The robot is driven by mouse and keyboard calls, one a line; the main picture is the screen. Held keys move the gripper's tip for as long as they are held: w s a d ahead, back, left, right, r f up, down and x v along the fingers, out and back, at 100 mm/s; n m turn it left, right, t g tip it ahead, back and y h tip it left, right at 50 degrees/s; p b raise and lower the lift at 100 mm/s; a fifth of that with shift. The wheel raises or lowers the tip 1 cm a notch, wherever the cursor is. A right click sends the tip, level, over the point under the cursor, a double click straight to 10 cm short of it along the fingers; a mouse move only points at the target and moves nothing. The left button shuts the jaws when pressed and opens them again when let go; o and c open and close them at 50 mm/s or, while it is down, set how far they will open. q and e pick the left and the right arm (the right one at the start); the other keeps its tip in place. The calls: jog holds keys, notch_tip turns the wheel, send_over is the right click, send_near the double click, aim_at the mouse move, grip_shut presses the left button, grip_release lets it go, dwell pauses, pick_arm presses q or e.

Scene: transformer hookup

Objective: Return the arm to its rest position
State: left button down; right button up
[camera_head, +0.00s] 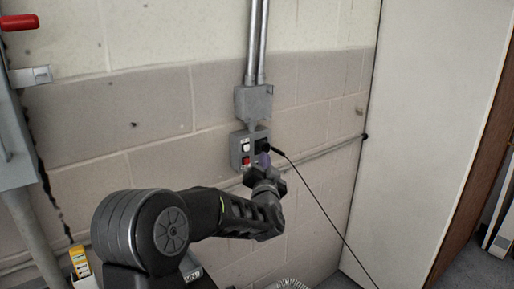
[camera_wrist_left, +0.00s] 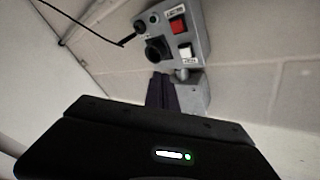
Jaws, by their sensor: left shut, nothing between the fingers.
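My left arm reaches from the lower left of the head view toward the wall. Its gripper (camera_head: 264,160) is in front of a small grey control box (camera_head: 236,152) on the block wall. In the left wrist view the gripper (camera_wrist_left: 162,78) is shut and empty, its fingers pointing at the box (camera_wrist_left: 200,40). I cannot tell whether the fingertips touch it. The box has a red switch (camera_wrist_left: 178,24), a white switch (camera_wrist_left: 185,51) and a black round part (camera_wrist_left: 157,49). A black plug with a cable (camera_wrist_left: 128,41) sits at the box. My right gripper is not in view.
A grey junction box (camera_head: 253,101) with two conduits is above the control box. The black cable (camera_head: 318,203) runs down right to the floor. A grey cabinet with a red handle (camera_head: 19,22) is at far left. A white panel (camera_head: 430,110) stands at right.

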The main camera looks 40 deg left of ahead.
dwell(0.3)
pick_arm(q)
jog(key=s+d+f+n+g+h, duration=0.15)
jog(key=d+f+h, duration=0.25)
jog(key=d+f, duration=0.55)
jog(key=s+d+f+g+h, duration=0.25)
jog(key=d+f, duration=0.35)
jog(key=f, duration=0.6)
jog(key=s+d+f+n+g+h, duration=0.1)
jog(key=s+d+f+g+h, duration=0.1)
jog(key=d+f+h, duration=0.65)
jog(key=s+d+f+g, duration=0.3)
jog(key=s+d+f, duration=0.2)
jog(key=s, duration=0.5)
jog(key=s+d+f+g, duration=0.3)
jog(key=s+d+f, duration=0.2)
jog(key=s+f, duration=0.4)
jog(key=s+d+f+g, duration=0.3)
jog(key=s+d+f, duration=0.3)
jog(key=s, duration=0.4)
jog(key=shift+s+f+m, duration=0.35)
jog(key=shift+s+f, duration=0.05)
jog(key=shift+f, duration=0.2)
jog(key=shift+a, duration=0.15)
